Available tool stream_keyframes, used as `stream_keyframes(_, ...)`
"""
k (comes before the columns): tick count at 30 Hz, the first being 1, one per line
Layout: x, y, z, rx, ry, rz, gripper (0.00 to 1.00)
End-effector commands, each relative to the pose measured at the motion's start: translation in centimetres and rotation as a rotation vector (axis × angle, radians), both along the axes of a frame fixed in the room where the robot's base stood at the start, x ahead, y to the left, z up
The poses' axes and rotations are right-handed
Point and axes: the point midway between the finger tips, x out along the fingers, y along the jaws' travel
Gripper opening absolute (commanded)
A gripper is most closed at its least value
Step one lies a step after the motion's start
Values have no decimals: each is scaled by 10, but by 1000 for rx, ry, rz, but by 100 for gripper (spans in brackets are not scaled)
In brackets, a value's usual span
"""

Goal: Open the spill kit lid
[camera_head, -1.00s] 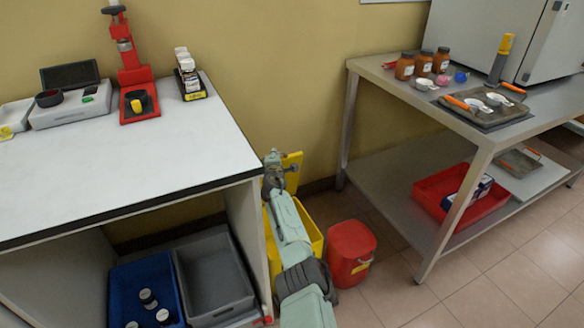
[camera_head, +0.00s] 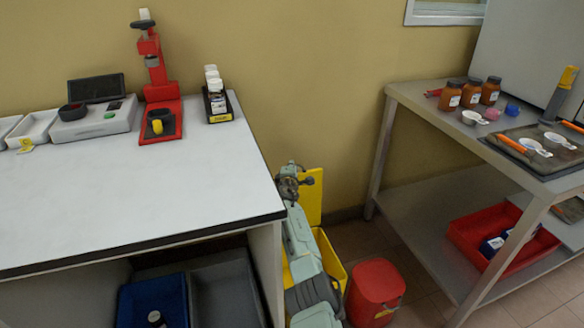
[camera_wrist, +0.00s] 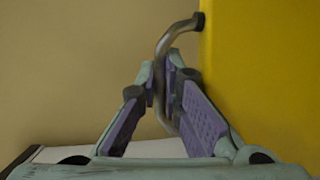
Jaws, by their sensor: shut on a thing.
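The spill kit is a yellow bin (camera_head: 332,262) on the floor between the two tables, partly hidden by my arm. Its yellow lid (camera_head: 312,196) stands raised near the wall, about upright, and the bin's top looks open. In the wrist view the lid (camera_wrist: 262,85) fills the right side, with a bent metal handle (camera_wrist: 168,42) on its edge. My gripper (camera_wrist: 168,85) is shut on this handle, with its fingers on either side of the bar. In the head view my gripper (camera_head: 292,182) is at the lid's left edge.
A white-topped table (camera_head: 140,195) stands close on the left of my arm. A red lidded bin (camera_head: 375,290) stands just right of the spill kit. A metal table (camera_head: 425,110) with jars and trays is further right. The wall is close behind the lid.

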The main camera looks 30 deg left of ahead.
Motion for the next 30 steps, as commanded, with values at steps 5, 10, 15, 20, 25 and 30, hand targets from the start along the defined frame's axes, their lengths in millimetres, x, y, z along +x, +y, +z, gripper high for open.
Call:
stream_keyframes(5, 3, -4, 2, -1, -2, -7, 9)
stream_keyframes(10, 2, -4, 1, -1, -1, -7, 20)
stream_keyframes(15, 2, -3, 1, -1, -1, -5, 28)
stream_keyframes(20, 1, -2, 0, 0, 0, -3, 28)
stream_keyframes(25, -1, -2, 0, 0, 0, -3, 28)
stream_keyframes(30, -9, -7, 1, 3, -2, -6, 28)
